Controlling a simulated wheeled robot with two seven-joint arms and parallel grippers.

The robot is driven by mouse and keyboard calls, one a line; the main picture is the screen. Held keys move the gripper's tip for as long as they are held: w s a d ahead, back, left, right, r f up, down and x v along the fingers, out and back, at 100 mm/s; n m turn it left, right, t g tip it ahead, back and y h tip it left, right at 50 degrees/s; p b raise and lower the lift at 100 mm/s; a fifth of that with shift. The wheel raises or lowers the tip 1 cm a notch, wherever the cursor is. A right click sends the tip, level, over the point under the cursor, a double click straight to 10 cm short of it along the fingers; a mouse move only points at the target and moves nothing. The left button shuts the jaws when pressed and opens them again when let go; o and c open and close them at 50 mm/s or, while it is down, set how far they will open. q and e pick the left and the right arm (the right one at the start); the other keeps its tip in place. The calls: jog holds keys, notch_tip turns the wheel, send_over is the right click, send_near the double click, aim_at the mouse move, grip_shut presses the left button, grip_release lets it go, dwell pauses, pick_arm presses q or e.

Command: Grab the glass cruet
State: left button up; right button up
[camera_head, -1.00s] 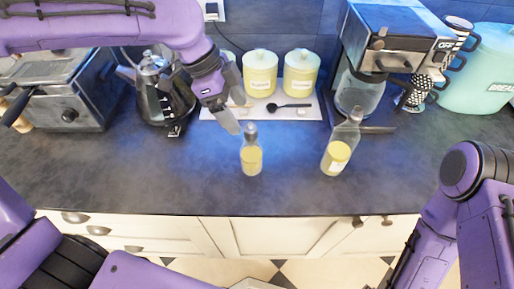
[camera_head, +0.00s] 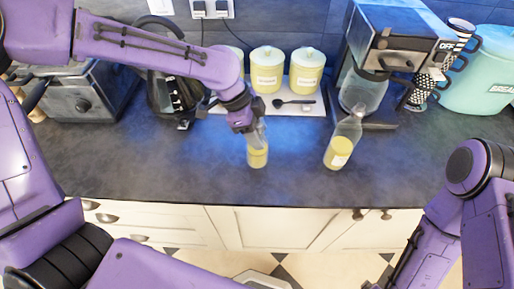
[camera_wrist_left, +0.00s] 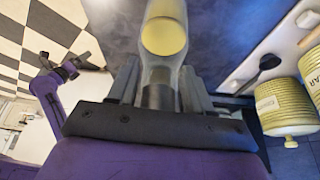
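A glass cruet (camera_head: 257,157) with yellow contents stands on the dark counter, below my left gripper (camera_head: 257,128) in the head view. The gripper points down over its neck. In the left wrist view, the cruet (camera_wrist_left: 163,38) sits between the two fingers of my left gripper (camera_wrist_left: 158,85), which lie close against both sides of its narrow part. A second similar cruet (camera_head: 340,150) stands to the right, apart from the gripper. My right arm is at the lower right; its gripper (camera_wrist_left: 76,66) shows small in the left wrist view, its finger state unclear.
Yellow canisters (camera_head: 267,70) stand on a white tray with a black spoon (camera_head: 292,102) behind the cruets. A coffee maker (camera_head: 385,50) is at the back right, a dark kettle (camera_head: 172,95) at the back left. The front of the counter is clear.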

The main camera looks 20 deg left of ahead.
pick_arm(q)
jog(key=shift+f, duration=0.1)
grip_shut()
jog(key=shift+w, duration=0.1)
